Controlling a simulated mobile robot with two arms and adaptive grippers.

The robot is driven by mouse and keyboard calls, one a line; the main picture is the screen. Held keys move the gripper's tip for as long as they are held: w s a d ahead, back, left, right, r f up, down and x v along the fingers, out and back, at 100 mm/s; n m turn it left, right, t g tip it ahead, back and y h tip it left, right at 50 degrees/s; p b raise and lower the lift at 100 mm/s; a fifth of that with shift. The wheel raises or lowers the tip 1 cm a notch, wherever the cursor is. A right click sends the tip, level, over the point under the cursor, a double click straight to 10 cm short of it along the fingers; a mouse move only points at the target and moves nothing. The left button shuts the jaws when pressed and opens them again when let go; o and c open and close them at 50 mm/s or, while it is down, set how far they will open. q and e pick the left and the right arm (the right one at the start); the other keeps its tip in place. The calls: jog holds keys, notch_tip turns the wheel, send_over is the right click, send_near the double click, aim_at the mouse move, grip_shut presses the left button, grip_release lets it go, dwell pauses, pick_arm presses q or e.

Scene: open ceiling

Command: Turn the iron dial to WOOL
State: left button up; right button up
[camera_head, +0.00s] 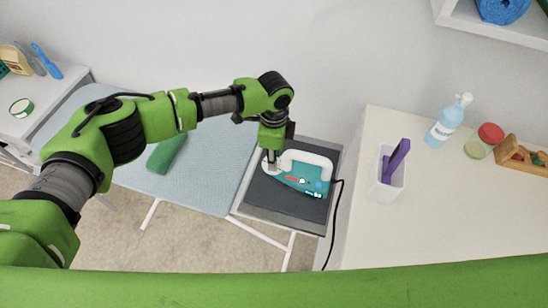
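A teal and white iron (312,182) lies on a dark rest pad (270,200) at the right end of the ironing board. Its white handle shows along the far side, and a small red and white patch, possibly the dial (302,181), shows on its teal body. Any dial lettering is too small to read. My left gripper (271,165) points down over the iron's left end, touching or very close to it. Its fingers are small and partly hidden, so I cannot tell whether they are open or shut. My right gripper is out of view.
The pale blue ironing board (205,160) carries a rolled green cloth (167,153). The iron's black cord (335,215) hangs at the right. A white counter (400,230) holds a container with a purple item (395,160), a blue bottle (447,122) and a wooden box (525,158).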

pick_arm(q)
jog(key=m, duration=0.4)
jog(key=shift+b, duration=0.4)
jog(key=shift+m, duration=2.1)
jog(key=o, duration=1.1)
jog(key=shift+s, duration=0.1)
notch_tip(320, 180, up, 12)
